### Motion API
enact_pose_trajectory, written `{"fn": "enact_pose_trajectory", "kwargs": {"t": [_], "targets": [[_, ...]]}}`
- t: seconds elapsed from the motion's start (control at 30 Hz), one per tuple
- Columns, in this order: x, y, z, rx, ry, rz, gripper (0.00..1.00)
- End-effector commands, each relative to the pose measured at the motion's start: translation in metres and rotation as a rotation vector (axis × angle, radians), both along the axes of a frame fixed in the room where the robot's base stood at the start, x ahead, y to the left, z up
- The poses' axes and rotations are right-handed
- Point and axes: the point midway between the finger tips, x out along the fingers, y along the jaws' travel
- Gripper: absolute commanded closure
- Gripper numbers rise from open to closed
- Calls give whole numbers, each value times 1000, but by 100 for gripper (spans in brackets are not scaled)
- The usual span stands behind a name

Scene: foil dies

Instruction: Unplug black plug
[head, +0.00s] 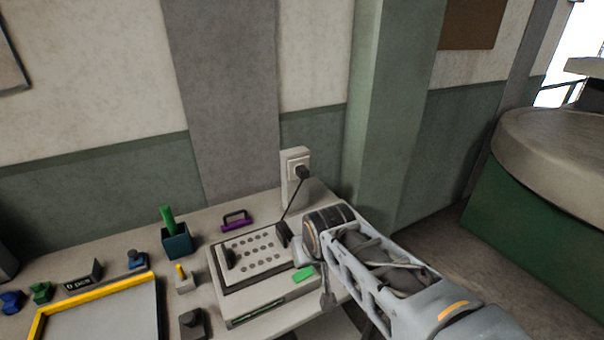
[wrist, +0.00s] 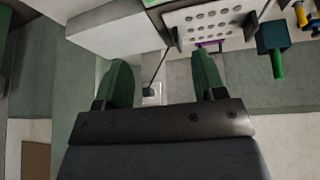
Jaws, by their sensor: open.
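The black plug (head: 302,172) sits in a white wall socket (head: 293,156) just above the back edge of the bench. A thin dark cord runs from the plug down toward the perforated box (head: 262,250). In the wrist view the plug (wrist: 149,92) shows small and dark against the socket (wrist: 157,98), between my two green fingers and nearer the left one. My gripper (wrist: 160,62) is open and empty, with a gap between it and the plug. In the head view my arm reaches in from the lower right and the fingers are not clearly seen.
A purple-handled item (head: 237,221) and a teal cup (head: 177,241) holding a green stick stand left of the socket. A yellow-edged tray (head: 95,296) and small blocks lie farther left. A green-grey pillar (head: 385,110) stands right of the socket.

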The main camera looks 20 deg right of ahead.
Motion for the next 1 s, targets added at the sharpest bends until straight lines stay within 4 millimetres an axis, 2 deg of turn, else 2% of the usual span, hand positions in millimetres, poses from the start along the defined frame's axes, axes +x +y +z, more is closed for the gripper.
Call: {"fn": "enact_pose_trajectory", "kwargs": {"t": [0.3,0.4,0.5,0.6,0.7,1.0], "targets": [[175,-79,3,-98,-501,-53,36],[219,-100,-2,-94,-668,-20,36],[250,-115,-11,-63,-806,28,36],[269,-124,-22,-21,-914,77,36],[278,-129,-31,21,-992,115,36],[285,-134,-40,77,-1080,164,36]]}}
